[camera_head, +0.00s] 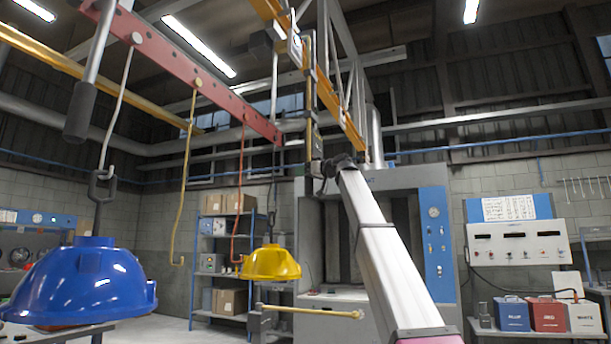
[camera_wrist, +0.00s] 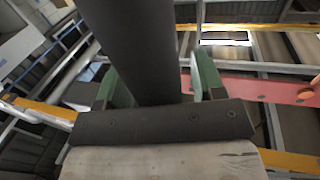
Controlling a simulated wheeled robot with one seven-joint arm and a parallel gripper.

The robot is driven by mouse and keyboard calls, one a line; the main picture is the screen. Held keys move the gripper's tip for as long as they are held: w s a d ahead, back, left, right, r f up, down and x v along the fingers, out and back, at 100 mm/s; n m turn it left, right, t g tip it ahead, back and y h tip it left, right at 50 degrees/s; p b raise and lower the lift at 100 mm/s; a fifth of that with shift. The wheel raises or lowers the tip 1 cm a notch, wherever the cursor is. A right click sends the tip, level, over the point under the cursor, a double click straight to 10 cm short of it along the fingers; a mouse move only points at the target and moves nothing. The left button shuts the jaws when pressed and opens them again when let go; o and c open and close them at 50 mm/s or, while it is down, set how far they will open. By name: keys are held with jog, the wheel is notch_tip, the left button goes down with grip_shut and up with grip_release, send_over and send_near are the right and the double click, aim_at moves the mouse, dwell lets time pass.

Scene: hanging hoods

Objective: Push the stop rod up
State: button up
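A grey metal rod with a thick dark grip (camera_head: 80,112) hangs from overhead at the upper left of the head view; its grip end points down. My gripper (camera_wrist: 156,65) shows two green fingers standing apart in the wrist view. A thick dark round bar (camera_wrist: 135,40) runs up between them, close to the camera, with a thin gap beside the right finger. I cannot tell whether it is the same rod or touches a finger. In the head view my arm reaches up to the centre, and the fingers are not clear there.
A red beam (camera_head: 180,65) runs overhead and also shows in the wrist view (camera_wrist: 270,90). A blue hood (camera_head: 85,280) hangs at left, a yellow hood (camera_head: 271,264) further back. An orange truss (camera_head: 345,125) is near my arm's end. A control panel (camera_head: 519,244) is at right.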

jog(key=v, duration=1)
jog(key=shift+s+d, duration=0.25)
jog(key=shift+d, duration=0.05)
